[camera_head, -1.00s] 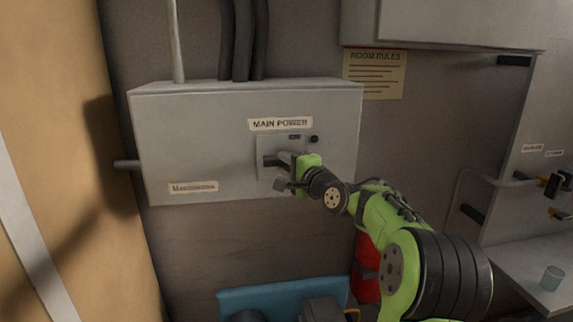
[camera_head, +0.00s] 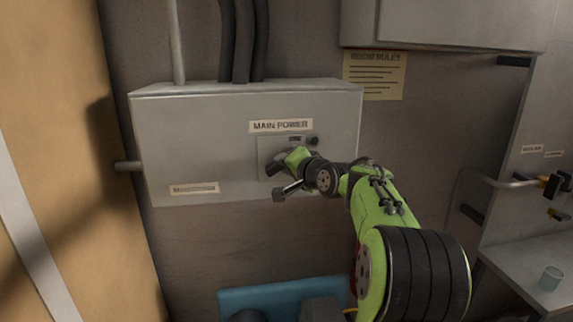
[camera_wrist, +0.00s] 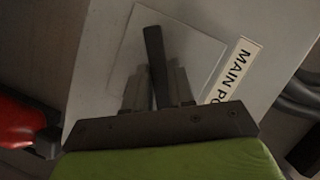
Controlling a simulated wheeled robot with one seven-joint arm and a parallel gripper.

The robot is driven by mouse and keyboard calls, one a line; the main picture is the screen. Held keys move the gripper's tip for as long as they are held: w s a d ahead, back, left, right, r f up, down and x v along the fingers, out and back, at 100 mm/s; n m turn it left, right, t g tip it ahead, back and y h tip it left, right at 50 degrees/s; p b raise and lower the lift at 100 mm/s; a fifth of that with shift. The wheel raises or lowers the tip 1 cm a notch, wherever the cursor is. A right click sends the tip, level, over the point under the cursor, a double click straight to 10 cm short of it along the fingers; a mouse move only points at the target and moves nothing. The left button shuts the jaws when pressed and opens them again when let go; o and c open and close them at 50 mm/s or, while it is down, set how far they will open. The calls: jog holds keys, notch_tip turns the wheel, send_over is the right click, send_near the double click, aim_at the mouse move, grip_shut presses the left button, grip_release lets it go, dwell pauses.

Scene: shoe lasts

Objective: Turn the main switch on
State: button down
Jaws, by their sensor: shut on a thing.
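The grey main power box (camera_head: 200,140) hangs on the wall, with the MAIN POWER label (camera_head: 281,126) above a square switch plate (camera_head: 264,152). A black switch handle (camera_wrist: 154,50) shows in the wrist view, slanted relative to the label there. My gripper (camera_head: 281,165) is at the plate in the head view and hides much of the switch. In the wrist view my gripper's fingers (camera_wrist: 157,88) stand on both sides of the handle and are shut on it.
A conduit and thick black cables (camera_head: 243,40) run up from the box. A room rules sheet (camera_head: 375,75) is on the wall to the right. A blue object (camera_head: 280,295) is below, and a cup (camera_head: 550,279) stands on the right bench.

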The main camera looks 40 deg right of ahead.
jog(key=n+g+h, duration=0.1)
jog(key=n, duration=0.1)
jog(key=n+g+h+b, duration=0.1)
jog(key=n, duration=0.2)
jog(key=n+g+h, duration=0.1)
jog(key=n, duration=0.1)
jog(key=shift+w+a+r+n+h+b, duration=0.15)
jog(key=shift+a+n+h+b, duration=0.1)
jog(key=shift+n+h+b, duration=0.15)
dwell(0.5)
jog(key=c, duration=1)
grip_release()
jog(key=shift+c, duration=0.2)
jog(key=b+v, duration=0.1)
jog(key=v, duration=1.5)
jog(key=shift+b, duration=0.35)
